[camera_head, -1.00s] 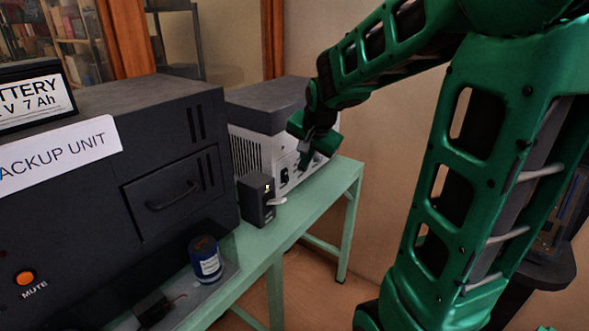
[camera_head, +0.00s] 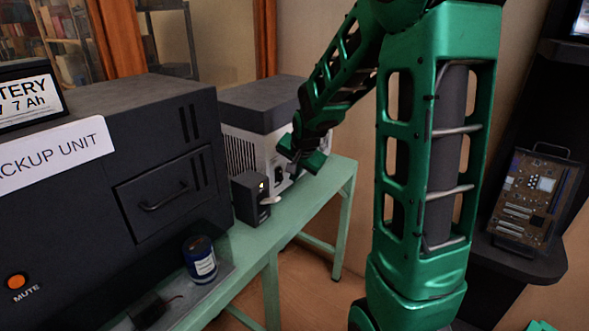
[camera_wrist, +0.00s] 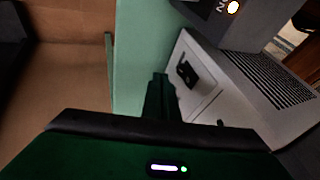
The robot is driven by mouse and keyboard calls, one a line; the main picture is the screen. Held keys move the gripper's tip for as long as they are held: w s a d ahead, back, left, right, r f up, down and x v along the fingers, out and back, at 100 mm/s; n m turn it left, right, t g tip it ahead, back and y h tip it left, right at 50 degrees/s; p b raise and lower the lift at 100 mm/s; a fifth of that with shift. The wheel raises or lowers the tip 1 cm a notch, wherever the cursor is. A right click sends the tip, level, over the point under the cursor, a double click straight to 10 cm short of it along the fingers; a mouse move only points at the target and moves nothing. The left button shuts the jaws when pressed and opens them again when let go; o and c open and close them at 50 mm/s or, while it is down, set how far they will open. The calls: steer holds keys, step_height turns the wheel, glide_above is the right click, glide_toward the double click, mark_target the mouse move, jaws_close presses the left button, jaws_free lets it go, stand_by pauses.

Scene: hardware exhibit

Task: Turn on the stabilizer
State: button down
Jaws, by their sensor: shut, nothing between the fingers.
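A white box with a dark grey top (camera_head: 240,148), which looks like the stabilizer, stands on the green bench. In the wrist view its white front (camera_wrist: 203,80) carries a black switch (camera_wrist: 187,72). I cannot read the switch's position. My gripper (camera_head: 302,168) is shut and empty, close in front of this face. In the wrist view my gripper (camera_wrist: 160,82) points along the bench just left of the switch, apparently not touching it.
A small black box (camera_head: 250,198) with a pale lever stands before the stabilizer on the green bench (camera_head: 325,183). A large dark backup unit (camera_head: 170,130) and a blue can (camera_head: 200,260) are at left. A circuit board (camera_head: 525,197) stands on a dark shelf at right.

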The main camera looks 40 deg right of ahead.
mark_target(280, 175)
steer(key=shift+w+a+f, duration=0.2)
steer(key=shift+w+f, duration=0.1)
steer(key=shift+w, duration=0.3)
steer(key=shift+w+a+f, duration=0.2)
steer(key=shift+w+f, duration=0.05)
steer(key=shift+w, duration=0.4)
steer(key=shift+w+a+f, duration=0.2)
steer(key=shift+w+f, duration=0.1)
steer(key=shift+w, duration=0.3)
steer(key=shift+w+f, duration=0.15)
steer(key=shift+r, duration=0.8)
